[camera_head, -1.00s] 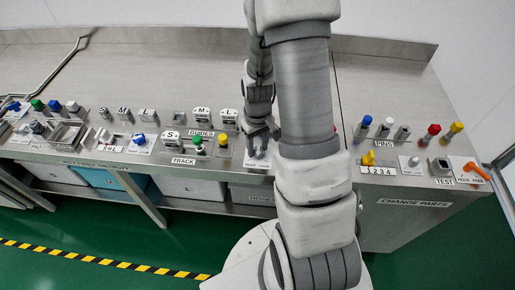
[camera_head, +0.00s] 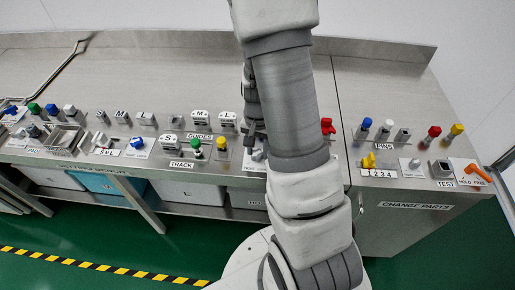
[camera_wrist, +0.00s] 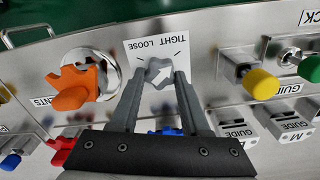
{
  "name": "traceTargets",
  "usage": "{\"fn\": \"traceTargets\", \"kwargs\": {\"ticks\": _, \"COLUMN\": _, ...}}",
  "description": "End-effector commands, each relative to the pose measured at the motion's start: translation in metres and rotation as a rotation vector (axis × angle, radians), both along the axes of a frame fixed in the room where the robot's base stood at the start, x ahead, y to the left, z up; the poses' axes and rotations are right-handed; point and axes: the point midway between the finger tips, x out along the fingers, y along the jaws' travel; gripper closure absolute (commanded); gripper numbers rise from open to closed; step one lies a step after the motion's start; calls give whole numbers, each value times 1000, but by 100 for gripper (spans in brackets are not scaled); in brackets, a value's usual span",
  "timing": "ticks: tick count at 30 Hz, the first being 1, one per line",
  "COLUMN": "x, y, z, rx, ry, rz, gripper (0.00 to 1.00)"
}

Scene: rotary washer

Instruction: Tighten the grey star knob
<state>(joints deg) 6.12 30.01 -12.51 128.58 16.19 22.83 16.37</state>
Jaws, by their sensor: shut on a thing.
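The grey star knob (camera_wrist: 158,71) with a white arrow on its face is at the upper middle of the wrist view, on a white card (camera_wrist: 136,48) marked TIGHT and LOOSE. The arrow points up and to the right. My gripper (camera_wrist: 159,76) has one finger on each side of the knob, shut on it. In the head view my gripper (camera_head: 254,138) is at the panel, largely hidden by my forearm, with a little of the card showing below it.
In the wrist view an orange knob (camera_wrist: 78,88) is close on the left and a yellow knob (camera_wrist: 258,82) on the right. A blue part (camera_wrist: 166,131) shows between the fingers. In the head view a red knob (camera_head: 327,126) stands just right of my forearm.

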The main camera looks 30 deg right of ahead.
Motion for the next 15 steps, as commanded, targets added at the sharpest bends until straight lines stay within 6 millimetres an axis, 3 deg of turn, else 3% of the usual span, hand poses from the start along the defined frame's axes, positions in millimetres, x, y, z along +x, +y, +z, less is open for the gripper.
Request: {"fn": "traceTargets", "kwargs": {"ticks": 15, "x": 0, "y": 0, "z": 0, "rx": 1, "ry": -1, "rz": -180, "gripper": 100}}
